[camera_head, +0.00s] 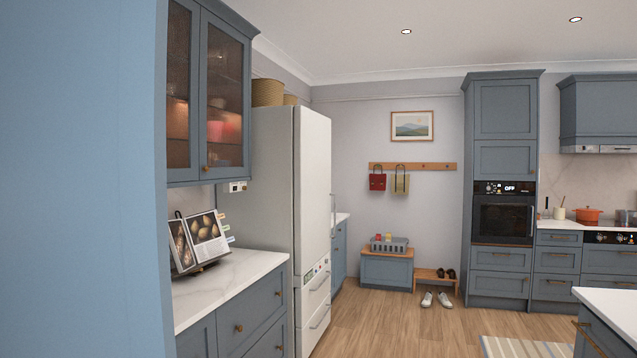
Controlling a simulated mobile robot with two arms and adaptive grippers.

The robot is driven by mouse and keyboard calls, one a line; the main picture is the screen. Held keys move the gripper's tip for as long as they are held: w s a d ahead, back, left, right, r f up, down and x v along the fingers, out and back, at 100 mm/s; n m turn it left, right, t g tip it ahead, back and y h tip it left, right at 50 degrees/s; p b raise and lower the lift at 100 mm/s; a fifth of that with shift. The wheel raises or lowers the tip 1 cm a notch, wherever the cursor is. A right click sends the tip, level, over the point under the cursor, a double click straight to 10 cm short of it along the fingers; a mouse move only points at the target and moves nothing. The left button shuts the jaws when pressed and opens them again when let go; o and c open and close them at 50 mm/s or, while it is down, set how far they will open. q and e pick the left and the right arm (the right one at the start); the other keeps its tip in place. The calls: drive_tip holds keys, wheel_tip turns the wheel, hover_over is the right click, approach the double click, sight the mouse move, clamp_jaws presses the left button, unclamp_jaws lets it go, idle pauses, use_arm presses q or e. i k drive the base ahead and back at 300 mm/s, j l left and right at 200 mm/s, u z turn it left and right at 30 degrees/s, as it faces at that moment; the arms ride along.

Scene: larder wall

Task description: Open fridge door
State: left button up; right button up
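The fridge (272,150) is a tall pale unit beyond the left counter, seen mostly from its grey side. Its white upper door (315,170) faces right and looks shut. A thin vertical handle (332,216) shows at the door's far edge. Lower drawers (315,295) with bar handles sit below the door. Neither of my grippers is in view.
A large blue panel (75,180) fills the left side up close. A marble counter (240,276) with an open book (200,240) stands before the fridge. An island corner (612,305) is at lower right. Wooden floor (400,325) lies clear between.

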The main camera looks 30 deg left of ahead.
sight(312, 130)
drive_tip(key=i+l, duration=0.15)
drive_tip(key=i, duration=0.25)
drive_tip(key=i+l, duration=0.1)
drive_tip(key=i, duration=0.25)
drive_tip(key=i+j+u, duration=0.2)
drive_tip(key=i, duration=1.05)
drive_tip(key=i+l+u, duration=0.25)
drive_tip(key=i, duration=0.95)
drive_tip(key=i+u, duration=0.15)
drive_tip(key=i, duration=0.45)
drive_tip(key=i+u, duration=0.15)
drive_tip(key=i, duration=0.5)
drive_tip(key=i+l+u, duration=0.1)
drive_tip(key=i, duration=0.5)
drive_tip(key=i+l+u, duration=0.15)
drive_tip(key=i+l, duration=0.15)
drive_tip(key=i, duration=0.3)
